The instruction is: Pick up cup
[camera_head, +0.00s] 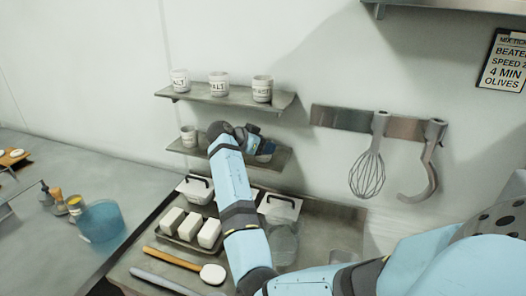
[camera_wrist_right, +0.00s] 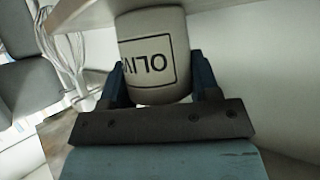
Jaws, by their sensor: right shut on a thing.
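A pale cup (camera_wrist_right: 152,60) lettered "OLIV", the rest of the word out of sight, fills the middle of the right wrist view. The lettering appears upside down there. My right gripper (camera_wrist_right: 157,78) is shut on this cup, one dark finger on each side of it. In the head view my right gripper (camera_head: 262,148) is at the right part of the lower shelf (camera_head: 188,149), and my wrist largely hides the held cup. Another cup (camera_head: 189,136) stands at the left end of that shelf. My left gripper is not in view.
Three labelled cups, the middle one (camera_head: 218,84) among them, stand on the upper shelf (camera_head: 235,97) just above my gripper. A whisk (camera_head: 367,172) and a hook (camera_head: 428,170) hang at right. Below are lidded containers, white blocks (camera_head: 190,227) and a brush (camera_head: 180,262).

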